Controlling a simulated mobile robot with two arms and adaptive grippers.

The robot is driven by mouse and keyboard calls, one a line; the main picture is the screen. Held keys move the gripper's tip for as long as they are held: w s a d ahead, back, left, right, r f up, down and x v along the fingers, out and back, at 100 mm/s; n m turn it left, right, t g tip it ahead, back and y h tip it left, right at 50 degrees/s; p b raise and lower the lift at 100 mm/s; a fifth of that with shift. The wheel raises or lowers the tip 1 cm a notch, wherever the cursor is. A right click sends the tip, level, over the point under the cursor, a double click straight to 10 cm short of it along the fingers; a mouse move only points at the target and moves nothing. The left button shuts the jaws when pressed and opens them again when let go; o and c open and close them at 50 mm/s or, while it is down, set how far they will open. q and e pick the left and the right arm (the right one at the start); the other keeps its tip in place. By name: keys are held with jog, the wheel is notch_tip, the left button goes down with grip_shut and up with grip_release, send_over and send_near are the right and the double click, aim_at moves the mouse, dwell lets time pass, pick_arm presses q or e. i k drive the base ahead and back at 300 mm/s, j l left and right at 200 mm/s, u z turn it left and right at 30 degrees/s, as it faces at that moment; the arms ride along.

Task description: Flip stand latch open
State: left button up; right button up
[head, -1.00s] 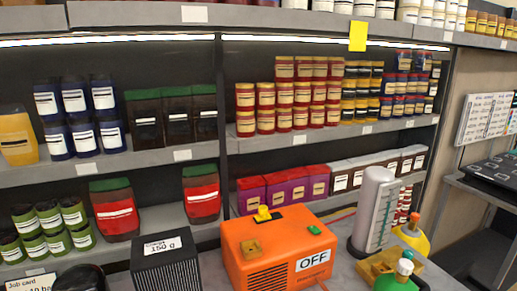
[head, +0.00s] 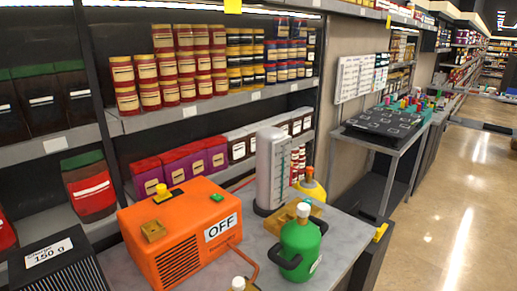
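I cannot pick out a stand latch for certain. A grey upright column (head: 271,168) with a scale strip stands on the bench, behind and right of the orange pump (head: 178,235). The pump carries a white OFF label (head: 221,227), a yellow knob on top and a small green button. A yellow base plate lies at the column's right, partly hidden by a green bottle (head: 300,243) with a white cap and dark handles. A yellow bottle (head: 311,185) with an orange cap stands behind it. Neither of my grippers is in view.
The grey bench (head: 345,237) has a little free room at its right side. A black ribbed 150 g block (head: 58,262) is at the lower left. Stocked shelves stand behind. A side table (head: 376,140) holds a dark tray, and open floor (head: 450,215) lies to the right.

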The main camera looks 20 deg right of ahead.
aim_at(380, 232)
jog(key=z, duration=1.7)
